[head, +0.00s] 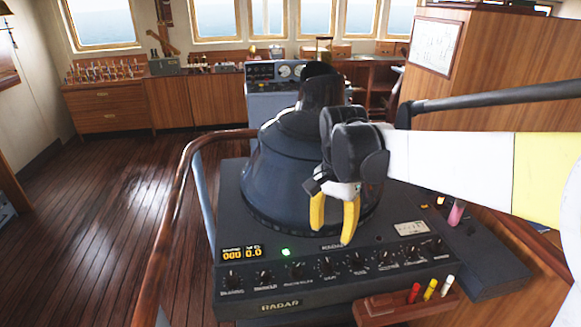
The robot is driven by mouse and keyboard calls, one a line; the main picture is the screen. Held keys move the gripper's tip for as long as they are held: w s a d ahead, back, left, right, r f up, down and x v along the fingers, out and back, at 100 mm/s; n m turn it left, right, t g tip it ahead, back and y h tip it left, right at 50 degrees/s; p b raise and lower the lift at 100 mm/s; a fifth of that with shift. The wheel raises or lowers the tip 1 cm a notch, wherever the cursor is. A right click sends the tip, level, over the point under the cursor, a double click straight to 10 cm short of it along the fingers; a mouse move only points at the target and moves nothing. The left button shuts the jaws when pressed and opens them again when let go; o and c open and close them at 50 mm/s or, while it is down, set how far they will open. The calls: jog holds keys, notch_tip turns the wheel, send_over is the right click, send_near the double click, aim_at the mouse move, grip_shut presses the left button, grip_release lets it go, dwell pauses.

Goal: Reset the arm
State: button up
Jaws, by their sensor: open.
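My gripper (334,222) has two yellow fingers pointing down, spread apart with nothing between them. It hangs in front of the dark hooded radar unit (268,175), above the sloping control panel with its row of knobs. My white arm (450,165) reaches in from the right edge and ends in a black wrist joint. The arm and wrist hide part of the radar's right side. Whether the fingers touch the radar cannot be told.
A small wooden tray (375,310) with red, yellow and white markers is at the panel's front right. A pink object (456,213) stands right of the panel. A wooden handrail (176,200) curves along the left. The wooden floor (100,220) at left is clear.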

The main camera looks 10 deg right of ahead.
jog(key=s+f+n+t+b, duration=0.3)
jog(key=s+n+t, duration=0.4)
jog(key=s, duration=0.7)
jog(key=shift+d+f+n+b, duration=0.2)
jog(key=shift+n+b, duration=0.25)
jog(key=shift+n, duration=0.55)
